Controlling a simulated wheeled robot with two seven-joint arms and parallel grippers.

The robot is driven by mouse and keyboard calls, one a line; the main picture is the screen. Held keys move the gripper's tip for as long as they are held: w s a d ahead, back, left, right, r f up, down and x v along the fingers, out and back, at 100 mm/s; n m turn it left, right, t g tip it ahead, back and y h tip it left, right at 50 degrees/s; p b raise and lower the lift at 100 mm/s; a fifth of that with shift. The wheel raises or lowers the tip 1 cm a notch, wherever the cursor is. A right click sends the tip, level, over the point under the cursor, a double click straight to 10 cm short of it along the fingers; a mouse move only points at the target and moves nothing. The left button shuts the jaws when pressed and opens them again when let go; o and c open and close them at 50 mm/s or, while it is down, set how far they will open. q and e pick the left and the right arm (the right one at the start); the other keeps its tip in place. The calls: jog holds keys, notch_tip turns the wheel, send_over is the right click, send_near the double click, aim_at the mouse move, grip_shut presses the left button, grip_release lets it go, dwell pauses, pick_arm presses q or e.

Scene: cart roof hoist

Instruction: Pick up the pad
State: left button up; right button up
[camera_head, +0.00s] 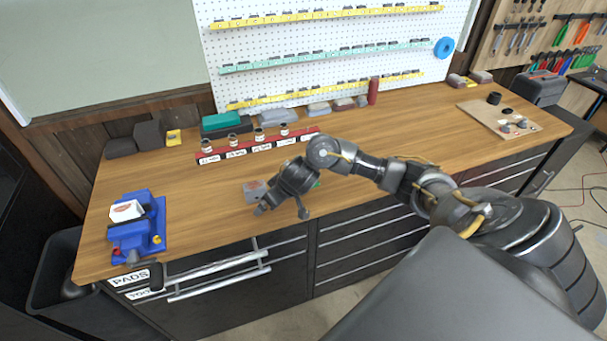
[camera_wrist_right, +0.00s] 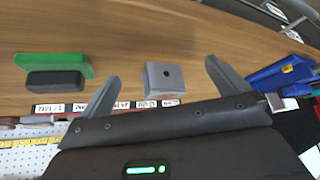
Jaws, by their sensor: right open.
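My right gripper (camera_head: 281,207) is open above the front of the wooden bench, with nothing between its fingers. I cannot tell for sure which is the pad. My left gripper is not in view.
A blue vise (camera_head: 137,232) holding a white piece stands at the bench's left end. A red labelled rack (camera_head: 258,147) with several small cylinders lies behind the gripper. A drawer front is labelled PADS (camera_head: 130,279). The bench's right middle is clear.

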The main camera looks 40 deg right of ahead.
jog(key=d+r+m+g+h, duration=0.1)
jog(key=d+r+m, duration=0.2)
jog(key=d, duration=0.4)
jog(key=d+r+m+g+h, duration=0.1)
jog(key=d+r+m+h, duration=0.1)
jog(key=d+r, duration=0.35)
jog(key=shift+y, duration=0.3)
jog(key=b+x, duration=0.1)
jog(key=x, duration=0.1)
jog(key=d+x, duration=0.1)
jog(key=x, duration=0.1)
jog(key=b+x, duration=0.1)
jog(key=x, duration=0.1)
jog(key=shift+s+d+f+b, duration=0.25)
jog(key=shift+f+b, duration=0.1)
jog(key=shift+f, duration=0.1)
jog(key=shift+w+d+f, duration=0.1)
jog(key=shift+w+f, duration=0.2)
jog(key=shift+f, duration=0.1)
jog(key=b+x, duration=0.2)
jog(key=x, duration=0.1)
jog(key=b+x, duration=0.1)
jog(key=x, duration=0.1)
jog(key=shift+s+f, duration=0.1)
jog(key=shift+s, duration=0.15)
jog(key=shift+w+f, duration=0.1)
jog(key=shift+c, duration=0.4)
jog(key=c, duration=0.8)
